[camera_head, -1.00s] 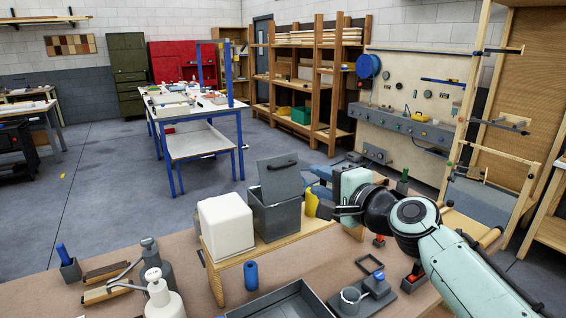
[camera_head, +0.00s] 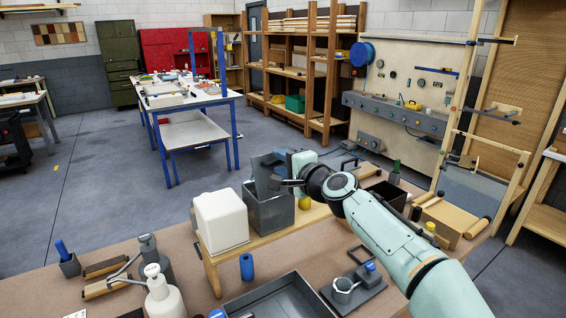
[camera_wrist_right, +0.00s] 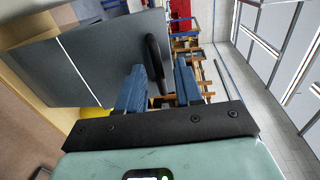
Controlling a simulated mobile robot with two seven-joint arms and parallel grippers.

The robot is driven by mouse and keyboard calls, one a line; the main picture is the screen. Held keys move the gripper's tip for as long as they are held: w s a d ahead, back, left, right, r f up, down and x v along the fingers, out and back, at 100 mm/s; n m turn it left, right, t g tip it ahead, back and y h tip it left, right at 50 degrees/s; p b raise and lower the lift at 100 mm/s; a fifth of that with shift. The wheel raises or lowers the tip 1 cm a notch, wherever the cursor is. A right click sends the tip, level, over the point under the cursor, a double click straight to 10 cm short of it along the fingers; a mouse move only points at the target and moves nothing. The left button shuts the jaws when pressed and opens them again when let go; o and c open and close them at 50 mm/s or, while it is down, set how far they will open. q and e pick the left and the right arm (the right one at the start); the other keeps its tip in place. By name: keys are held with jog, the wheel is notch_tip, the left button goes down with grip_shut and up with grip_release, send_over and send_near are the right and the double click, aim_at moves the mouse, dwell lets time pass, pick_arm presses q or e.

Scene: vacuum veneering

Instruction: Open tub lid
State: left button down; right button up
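The dark grey tub (camera_head: 270,213) stands on a low wooden stand. Its grey lid (camera_head: 262,170) is raised, upright at the tub's back edge. In the right wrist view the lid (camera_wrist_right: 95,65) fills the left side, with its black bar handle (camera_wrist_right: 154,58) standing out from it. My right gripper (camera_head: 279,184) is at the lid's right side. In the wrist view its two blue fingers (camera_wrist_right: 160,72) are apart, with the handle showing in the gap between them. I cannot tell whether they touch it. My left gripper is not in view.
A white block (camera_head: 221,221) stands left of the tub on the wooden stand (camera_head: 225,262). In front are a blue cylinder (camera_head: 247,267), a dark open tray (camera_head: 283,298) and a pump bottle (camera_head: 163,298). An open dark box (camera_head: 385,195) is behind my right arm.

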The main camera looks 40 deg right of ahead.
grip_shut()
dwell(1.3)
